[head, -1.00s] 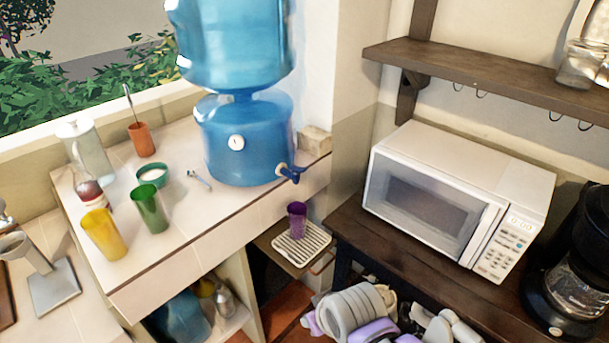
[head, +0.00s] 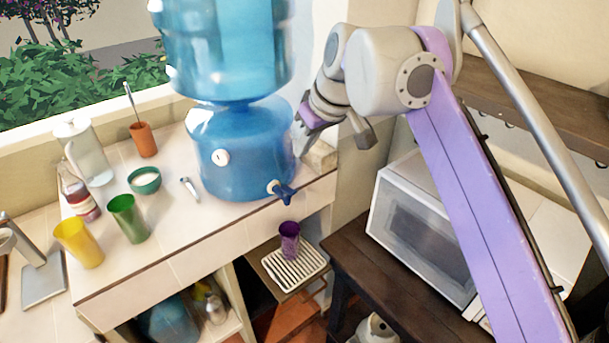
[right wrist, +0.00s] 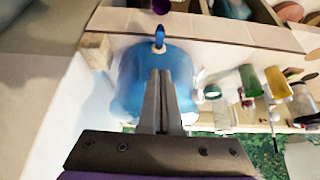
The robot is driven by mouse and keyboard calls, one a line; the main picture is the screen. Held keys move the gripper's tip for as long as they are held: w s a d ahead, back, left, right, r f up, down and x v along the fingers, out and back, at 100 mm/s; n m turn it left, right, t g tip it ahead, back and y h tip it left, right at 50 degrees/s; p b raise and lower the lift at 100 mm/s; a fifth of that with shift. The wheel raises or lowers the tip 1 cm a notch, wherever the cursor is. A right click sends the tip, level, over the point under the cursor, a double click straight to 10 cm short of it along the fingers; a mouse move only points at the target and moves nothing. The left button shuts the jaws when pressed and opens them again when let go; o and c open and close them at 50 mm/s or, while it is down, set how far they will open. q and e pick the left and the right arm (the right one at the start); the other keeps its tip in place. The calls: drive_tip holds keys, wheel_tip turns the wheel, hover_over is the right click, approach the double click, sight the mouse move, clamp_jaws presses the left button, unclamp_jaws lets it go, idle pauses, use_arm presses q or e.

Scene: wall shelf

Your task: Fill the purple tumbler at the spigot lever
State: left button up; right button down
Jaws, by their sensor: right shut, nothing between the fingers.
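The purple tumbler (head: 289,240) stands upright on a slatted tray (head: 312,258) below and a little right of the blue spigot lever (head: 286,194). The spigot sticks out from the front of the blue dispenser base (head: 240,155). My right gripper (head: 300,143) is shut and empty, at the right side of the dispenser, above the spigot. In the right wrist view its closed fingers (right wrist: 162,75) point toward the spigot lever (right wrist: 159,38), with the purple tumbler (right wrist: 160,5) beyond at the top edge. I cannot tell whether the tumbler holds water. My left gripper is not in view.
On the tiled counter stand a green cup (head: 128,220), a yellow cup (head: 77,244), a green bowl (head: 144,181), a bottle (head: 78,194) and a glass pitcher (head: 86,152). A microwave (head: 415,235) sits right, partly behind my arm. A small block (head: 320,158) lies beside the dispenser.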

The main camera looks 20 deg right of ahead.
drive_tip(key=shift+w+r, duration=0.15)
drive_tip(key=shift+r, duration=0.2)
drive_tip(key=shift+f, duration=0.1)
drive_tip(key=b, duration=0.1)
hover_over(290, 190)
drive_tip(key=f, duration=0.9)
drive_tip(key=shift+s, duration=0.25)
drive_tip(key=shift+s+d+f, duration=0.1)
drive_tip(key=shift+s+f, duration=0.1)
drive_tip(key=shift+f, duration=0.4)
drive_tip(key=shift+s+d+f, duration=0.1)
drive_tip(key=shift+s+f, duration=0.1)
drive_tip(key=shift+f, duration=0.35)
drive_tip(key=shift+s+f, duration=0.2)
drive_tip(key=shift+f, duration=0.35)
drive_tip(key=shift+d, duration=0.1)
drive_tip(key=shift+s+f+t, duration=0.15)
drive_tip(key=shift+s+t, duration=0.05)
drive_tip(key=shift+t, duration=0.2)
